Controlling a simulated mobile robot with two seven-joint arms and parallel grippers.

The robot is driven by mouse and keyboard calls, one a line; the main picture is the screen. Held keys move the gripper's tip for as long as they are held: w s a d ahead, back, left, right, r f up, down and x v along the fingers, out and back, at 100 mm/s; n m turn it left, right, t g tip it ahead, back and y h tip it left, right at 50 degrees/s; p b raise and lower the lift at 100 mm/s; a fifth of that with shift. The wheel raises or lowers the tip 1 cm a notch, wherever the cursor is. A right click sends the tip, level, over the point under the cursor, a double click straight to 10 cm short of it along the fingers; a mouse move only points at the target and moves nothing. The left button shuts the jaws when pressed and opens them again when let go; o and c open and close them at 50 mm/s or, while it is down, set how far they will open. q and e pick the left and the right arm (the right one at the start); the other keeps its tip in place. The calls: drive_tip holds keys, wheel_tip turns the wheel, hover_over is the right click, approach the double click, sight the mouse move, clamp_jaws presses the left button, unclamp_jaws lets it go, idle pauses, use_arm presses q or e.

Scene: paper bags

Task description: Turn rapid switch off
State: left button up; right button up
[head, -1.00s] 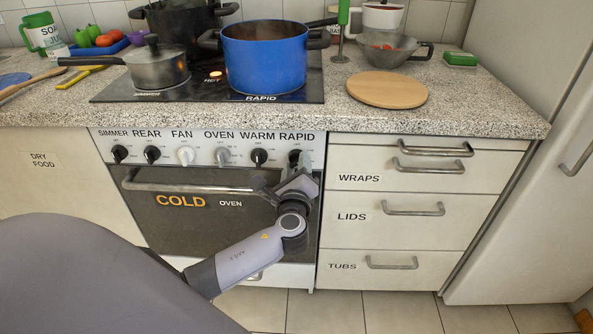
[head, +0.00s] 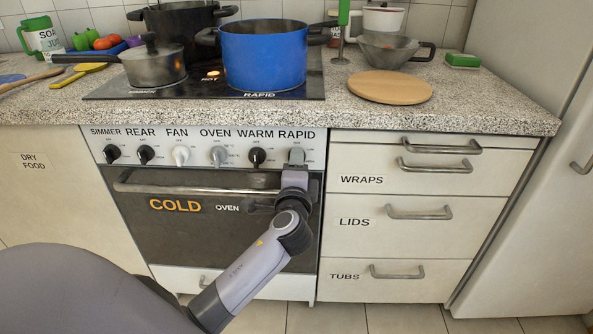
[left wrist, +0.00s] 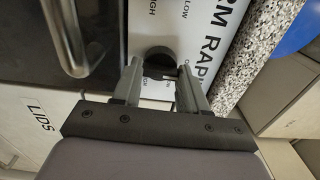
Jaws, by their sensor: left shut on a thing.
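The rapid switch is a round black knob at the right end of the oven's control panel (head: 210,140), under the RAPID label. In the head view my left gripper (head: 297,156) covers it. In the left wrist view the dark knob (left wrist: 159,55) shows between the two fingers of the left gripper (left wrist: 160,72), which is shut on it. Printed marks beside the knob include HIGH and LOW; I cannot tell which mark it points to. My right gripper is not in view.
A blue pot (head: 264,58) stands on the black hob (head: 200,88) above, near a RAPID label. The oven handle (head: 190,189) runs just below the knobs. The warm knob (head: 257,157) is close on the left. Drawers (head: 400,235) are to the right.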

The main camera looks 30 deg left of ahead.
use_arm(q)
drive_tip(key=shift+n, duration=0.4)
drive_tip(key=o, duration=1.1)
drive_tip(key=shift+c, duration=0.2)
drive_tip(key=v, duration=0.7)
drive_tip(key=shift+s, duration=0.1)
